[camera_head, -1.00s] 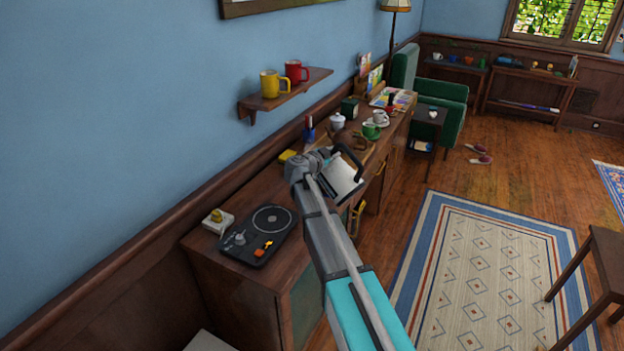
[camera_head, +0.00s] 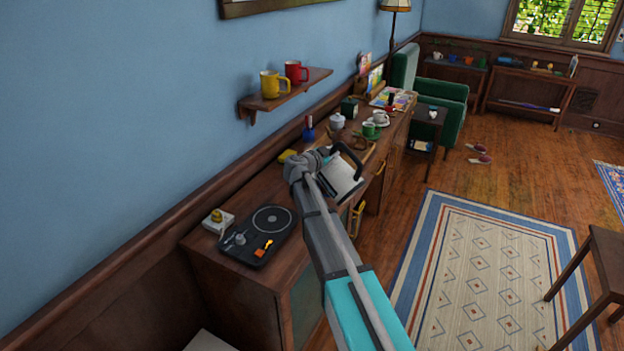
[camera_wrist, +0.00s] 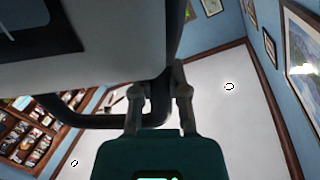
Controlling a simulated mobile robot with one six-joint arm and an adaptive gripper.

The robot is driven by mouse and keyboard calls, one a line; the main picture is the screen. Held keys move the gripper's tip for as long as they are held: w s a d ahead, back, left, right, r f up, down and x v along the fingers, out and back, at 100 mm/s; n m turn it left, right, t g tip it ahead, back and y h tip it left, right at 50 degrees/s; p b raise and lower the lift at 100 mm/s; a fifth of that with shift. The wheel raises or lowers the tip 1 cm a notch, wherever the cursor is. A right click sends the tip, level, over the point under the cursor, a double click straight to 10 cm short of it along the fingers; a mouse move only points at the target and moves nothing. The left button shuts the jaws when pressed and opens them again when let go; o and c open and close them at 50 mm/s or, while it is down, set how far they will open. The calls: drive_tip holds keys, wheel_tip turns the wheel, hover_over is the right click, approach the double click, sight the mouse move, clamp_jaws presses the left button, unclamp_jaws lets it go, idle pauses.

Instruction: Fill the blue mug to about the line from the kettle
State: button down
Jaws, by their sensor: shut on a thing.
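A pale, silvery kettle (camera_head: 343,181) with a black handle (camera_head: 352,158) is held above the wooden sideboard, near its front edge. My gripper (camera_head: 327,155) is shut on the kettle's handle. In the wrist view the kettle's pale body (camera_wrist: 110,62) fills the upper left, with the black handle (camera_wrist: 85,121) between it and my gripper (camera_wrist: 160,95). The kettle looks tilted in the head view; its spout is hard to make out. A tiny blue cup (camera_head: 454,58) shows on the far shelf. I see no blue mug near the kettle, where my arm and the kettle hide part of the sideboard.
A wall shelf (camera_head: 288,92) holds yellow and red mugs above. Open floor and a patterned rug (camera_head: 480,270) lie to the right.

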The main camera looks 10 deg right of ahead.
sight(338, 162)
drive_tip(key=shift+w+a+r+n+p, duration=0.35)
drive_tip(key=shift+w+a+n, duration=0.1)
drive_tip(key=shift+w+n, duration=0.05)
idle(2.6)
drive_tip(key=s+d+f+m+b, duration=0.2)
drive_tip(key=s+m+b, duration=0.1)
drive_tip(key=shift+d+f, duration=0.25)
drive_tip(key=shift+f, duration=0.15)
drive_tip(key=shift+r, duration=0.15)
idle(0.4)
